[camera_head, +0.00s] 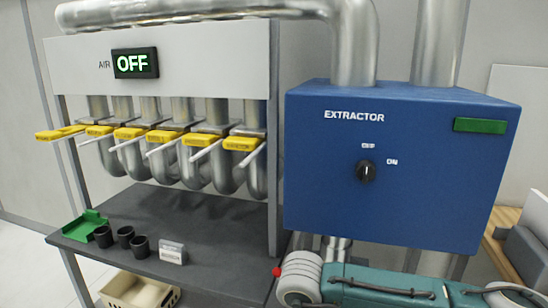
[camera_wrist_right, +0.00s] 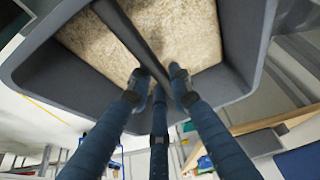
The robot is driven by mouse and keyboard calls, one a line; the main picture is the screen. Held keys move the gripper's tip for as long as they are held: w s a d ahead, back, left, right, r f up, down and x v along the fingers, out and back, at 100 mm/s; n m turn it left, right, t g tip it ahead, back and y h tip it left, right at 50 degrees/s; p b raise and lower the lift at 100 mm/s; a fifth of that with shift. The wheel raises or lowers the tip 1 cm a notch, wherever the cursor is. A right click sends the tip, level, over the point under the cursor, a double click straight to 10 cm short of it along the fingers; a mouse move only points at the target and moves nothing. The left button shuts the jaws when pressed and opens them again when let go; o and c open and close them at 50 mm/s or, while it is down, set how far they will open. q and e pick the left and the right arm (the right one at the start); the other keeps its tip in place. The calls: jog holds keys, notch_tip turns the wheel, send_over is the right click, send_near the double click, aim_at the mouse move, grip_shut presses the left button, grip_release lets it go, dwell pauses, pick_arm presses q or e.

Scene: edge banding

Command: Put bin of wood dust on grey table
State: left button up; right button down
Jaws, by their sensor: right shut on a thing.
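The grey bin (camera_wrist_right: 60,85) fills the upper part of the right wrist view, with pale wood dust (camera_wrist_right: 195,35) inside. A dark handle bar (camera_wrist_right: 128,32) crosses over its opening. My right gripper (camera_wrist_right: 160,80) has its blue fingers closed around this bar. The bin's underside is hidden. In the head view, the dark grey table (camera_head: 195,215) stands at the left under the pipes. Neither the bin nor my right gripper can be made out there. My left gripper is in neither view.
On the table stand several black cups (camera_head: 125,236), a green tray (camera_head: 85,226) and a small labelled block (camera_head: 173,252). A beige crate (camera_head: 140,292) sits below it. The blue extractor box (camera_head: 400,170) is at the right. The table's middle and back look clear.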

jog(key=shift+w+d+r+n+t, duration=0.2)
jog(key=shift+d+r+n+t, duration=0.1)
jog(key=shift+r+n, duration=0.25)
jog(key=r+n, duration=0.1)
jog(key=n, duration=0.1)
jog(key=d+r+n+t+y, duration=0.1)
jog(key=n, duration=0.1)
jog(key=d+r+n+t, duration=0.1)
jog(key=r+n, duration=0.1)
jog(key=n, duration=0.1)
jog(key=shift+w+d, duration=0.15)
jog(key=shift+w, duration=0.1)
jog(key=shift+s+d+r+n+t+y, duration=0.3)
jog(key=shift+r+n+y, duration=0.4)
jog(key=shift+n, duration=0.75)
jog(key=shift+s+d+r+n+t+y, duration=0.3)
jog(key=shift+r+n+y, duration=0.15)
jog(key=shift+r+n, duration=0.8)
jog(key=shift+s+d+r+n+t+y, duration=0.25)
jog(key=shift+r+n+y, duration=0.35)
jog(key=shift+n, duration=1.05)
